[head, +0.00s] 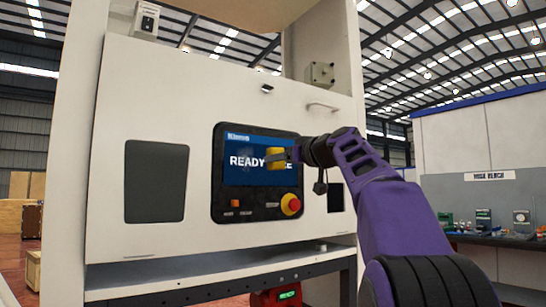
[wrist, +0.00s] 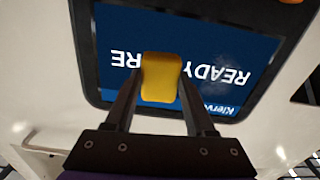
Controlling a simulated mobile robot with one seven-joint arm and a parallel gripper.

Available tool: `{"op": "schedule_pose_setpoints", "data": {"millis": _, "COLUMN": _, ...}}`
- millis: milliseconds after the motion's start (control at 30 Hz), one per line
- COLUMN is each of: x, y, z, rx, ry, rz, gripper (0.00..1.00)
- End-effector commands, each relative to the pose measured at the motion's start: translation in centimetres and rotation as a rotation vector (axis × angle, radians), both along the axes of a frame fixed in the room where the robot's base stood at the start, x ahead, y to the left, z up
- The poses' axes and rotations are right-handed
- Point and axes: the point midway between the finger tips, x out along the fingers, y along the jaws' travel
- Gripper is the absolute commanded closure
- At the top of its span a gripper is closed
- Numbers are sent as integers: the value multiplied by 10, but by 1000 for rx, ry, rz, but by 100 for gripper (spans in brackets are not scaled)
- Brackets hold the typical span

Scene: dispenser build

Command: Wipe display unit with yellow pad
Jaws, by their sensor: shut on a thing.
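The display unit (head: 240,178) is a black-framed panel on the white machine front, with a lit blue screen showing "READY" and more text partly covered. It also shows upside down in the wrist view (wrist: 215,62). My gripper (head: 284,156) is in front of the screen's right half. In the wrist view my gripper (wrist: 160,85) is shut on the yellow pad (wrist: 161,78), which lies between the two fingertips. The pad also shows in the head view (head: 275,158). It covers the middle of the text. I cannot tell whether the pad touches the screen.
Below the screen are a red emergency knob (head: 290,204) on a yellow base and small buttons. A dark window (head: 156,181) is to the left. A handle (head: 322,106) sticks out at upper right. A workbench (head: 500,237) with tools stands at far right.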

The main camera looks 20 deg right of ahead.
Motion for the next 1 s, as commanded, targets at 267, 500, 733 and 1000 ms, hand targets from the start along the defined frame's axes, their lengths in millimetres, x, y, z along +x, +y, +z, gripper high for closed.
{"op": "schedule_pose_setpoints", "data": {"millis": 267, "x": 4, "y": -5, "z": 0, "rx": 0, "ry": -1, "rz": 1, "gripper": 90}}
{"op": "schedule_pose_setpoints", "data": {"millis": 500, "x": -1, "y": 10, "z": -2, "rx": 1, "ry": -2, "rz": 4, "gripper": 90}}
{"op": "schedule_pose_setpoints", "data": {"millis": 733, "x": -8, "y": 29, "z": -1, "rx": 0, "ry": -1, "rz": 4, "gripper": 90}}
{"op": "schedule_pose_setpoints", "data": {"millis": 1000, "x": -13, "y": 42, "z": 1, "rx": 1, "ry": 0, "rz": 4, "gripper": 90}}
